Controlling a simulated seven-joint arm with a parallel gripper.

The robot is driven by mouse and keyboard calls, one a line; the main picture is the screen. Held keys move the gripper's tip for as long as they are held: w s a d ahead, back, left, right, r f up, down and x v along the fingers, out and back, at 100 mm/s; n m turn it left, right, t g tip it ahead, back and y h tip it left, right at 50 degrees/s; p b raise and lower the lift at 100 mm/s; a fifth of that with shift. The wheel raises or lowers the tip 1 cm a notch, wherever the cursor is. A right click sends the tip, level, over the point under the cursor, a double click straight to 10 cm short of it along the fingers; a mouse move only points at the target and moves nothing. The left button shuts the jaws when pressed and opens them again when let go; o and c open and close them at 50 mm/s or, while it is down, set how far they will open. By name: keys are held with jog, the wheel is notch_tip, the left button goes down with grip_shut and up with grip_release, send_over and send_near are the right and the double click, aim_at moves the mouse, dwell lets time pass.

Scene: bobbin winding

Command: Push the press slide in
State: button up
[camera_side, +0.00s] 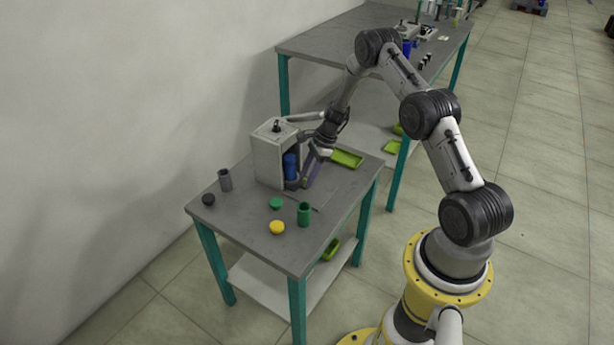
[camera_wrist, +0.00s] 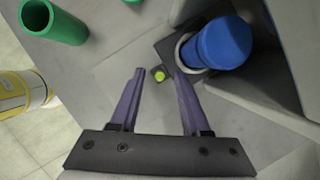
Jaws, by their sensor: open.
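The press (camera_side: 268,160) is a pale grey box with an open front, standing near the back of the table. A blue cylinder (camera_side: 290,165) stands upright at its opening; it also shows in the wrist view (camera_wrist: 221,44), in a light ring (camera_wrist: 183,62). My gripper (camera_wrist: 158,71) is open and empty. In the side view my gripper (camera_side: 308,172) is in front of the press opening.
A green cup (camera_side: 304,215), green cap (camera_side: 276,204), yellow cap (camera_side: 277,227), black cap (camera_side: 208,199) and grey cup (camera_side: 225,180) stand on the table (camera_side: 250,245). A green tray (camera_side: 347,158) lies behind my gripper. The front right tabletop is clear.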

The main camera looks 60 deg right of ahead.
jog(key=v, duration=1.3)
jog(key=shift+r, duration=0.15)
jog(key=shift+c, duration=1.1)
jog(key=shift+s+d+f, duration=0.1)
jog(key=shift+f, duration=0.25)
jog(key=shift+c, duration=0.4)
jog(key=s+d+f+t+y, duration=0.1)
jog(key=d+f+y, duration=0.1)
jog(key=s+d+f+t+y, duration=0.1)
jog(key=f+y, duration=0.1)
jog(key=f, duration=0.1)
jog(key=s+d+f+t+y, duration=0.2)
jog(key=shift+d+f, duration=0.25)
jog(key=shift+d, duration=0.1)
jog(key=shift+s+d+f+t+y, duration=0.15)
jog(key=shift+s+d+t+y, duration=0.15)
jog(key=shift+t+y, duration=0.2)
jog(key=x, duration=1.3)
jog(key=shift+w+a, duration=0.25)
jog(key=shift+w, duration=0.05)
